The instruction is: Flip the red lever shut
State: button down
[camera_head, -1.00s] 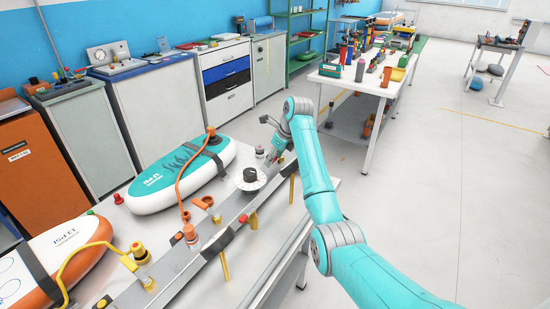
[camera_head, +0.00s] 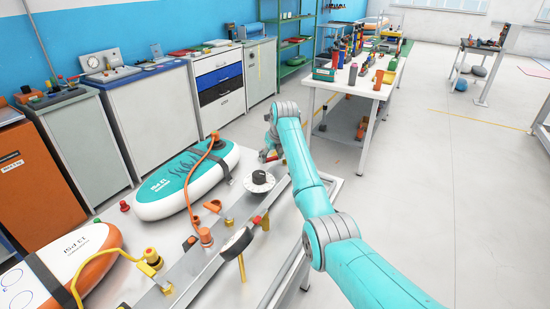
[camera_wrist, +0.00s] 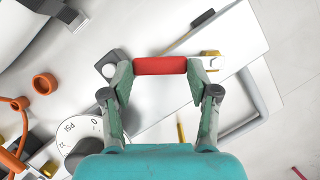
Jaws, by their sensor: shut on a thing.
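The red lever's bar (camera_wrist: 160,66) lies crosswise between my fingertips in the wrist view. My gripper (camera_wrist: 160,74) is shut on it, with one finger at each end. In the head view my gripper (camera_head: 268,157) is at the far end of the grey rail, just beyond the white dial, and a bit of red shows beside it. The lever's base and pivot are not clear, so I cannot tell its angle exactly.
The white dial (camera_head: 258,181) with a black knob sits on the grey rail (camera_head: 202,258); it also shows in the wrist view (camera_wrist: 82,135). A teal and white board (camera_head: 185,182) lies to the left. A tool table (camera_head: 362,92) stands behind. Open floor is at right.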

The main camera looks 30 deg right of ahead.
jog(key=shift+w+f+m, duration=0.1)
jog(key=shift+w+m, duration=0.1)
jog(key=shift+m, duration=0.1)
jog(key=shift+c, duration=1.4)
grip_release()
jog(key=v, duration=1.2)
jog(key=shift+w+a, duration=0.1)
jog(key=shift+a, duration=0.05)
